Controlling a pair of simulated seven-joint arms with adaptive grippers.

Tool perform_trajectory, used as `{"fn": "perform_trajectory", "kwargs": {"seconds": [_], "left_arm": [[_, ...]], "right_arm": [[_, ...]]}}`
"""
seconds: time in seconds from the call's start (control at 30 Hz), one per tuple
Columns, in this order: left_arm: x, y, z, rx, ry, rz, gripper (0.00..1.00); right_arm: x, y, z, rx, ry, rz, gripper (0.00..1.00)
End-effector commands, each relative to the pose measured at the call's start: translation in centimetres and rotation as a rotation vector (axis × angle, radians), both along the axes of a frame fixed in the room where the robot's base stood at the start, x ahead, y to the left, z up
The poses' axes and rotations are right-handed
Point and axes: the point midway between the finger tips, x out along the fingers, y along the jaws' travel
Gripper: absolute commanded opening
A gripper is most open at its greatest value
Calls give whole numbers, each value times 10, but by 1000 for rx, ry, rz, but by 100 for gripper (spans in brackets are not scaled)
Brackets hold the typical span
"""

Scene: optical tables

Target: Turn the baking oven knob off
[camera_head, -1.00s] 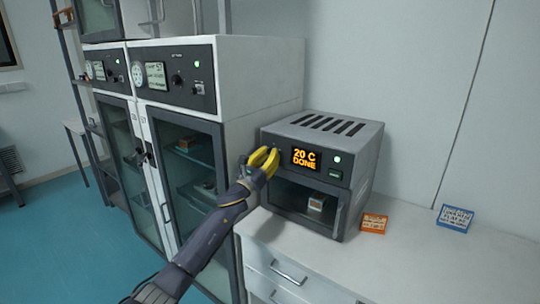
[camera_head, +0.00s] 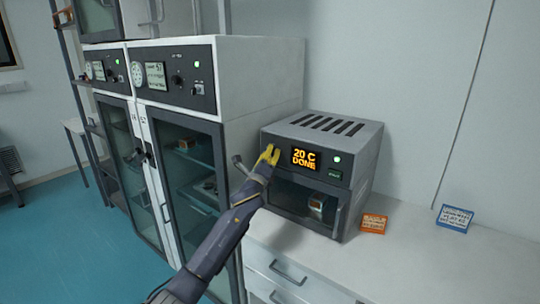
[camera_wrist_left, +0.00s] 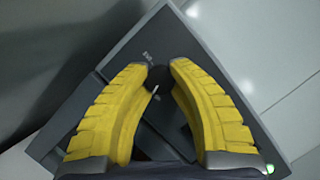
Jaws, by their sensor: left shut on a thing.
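The baking oven (camera_head: 349,128) is a grey box on the white counter, with vents on top and a dark front. Its orange display (camera_head: 305,158) reads "20 C DONE", and a green light glows to the right. My left gripper (camera_head: 270,155) is at the left end of the front panel, its yellow fingers hiding the knob in the head view. In the left wrist view the dark round knob (camera_wrist_left: 159,77) sits between the fingertips, which are shut on it. A short white mark shows just below it. My right gripper is in neither view.
A tall cabinet (camera_head: 262,80) with glass doors stands directly left of the oven. An orange box (camera_head: 373,224) and a blue box (camera_head: 454,218) lie on the counter (camera_head: 420,255) to the right. A small item shows behind the oven's glass door.

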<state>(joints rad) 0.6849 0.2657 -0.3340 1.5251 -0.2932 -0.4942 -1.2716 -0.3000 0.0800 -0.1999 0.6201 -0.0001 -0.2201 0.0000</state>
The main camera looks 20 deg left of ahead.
Motion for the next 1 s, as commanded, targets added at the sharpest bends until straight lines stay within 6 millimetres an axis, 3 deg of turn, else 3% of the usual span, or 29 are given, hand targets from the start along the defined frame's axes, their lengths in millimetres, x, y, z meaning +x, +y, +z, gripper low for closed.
{"fn": "perform_trajectory", "kwargs": {"seconds": [1.0], "left_arm": [[0, -3, 2, -911, 328, -3, 0]], "right_arm": [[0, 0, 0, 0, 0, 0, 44]]}}
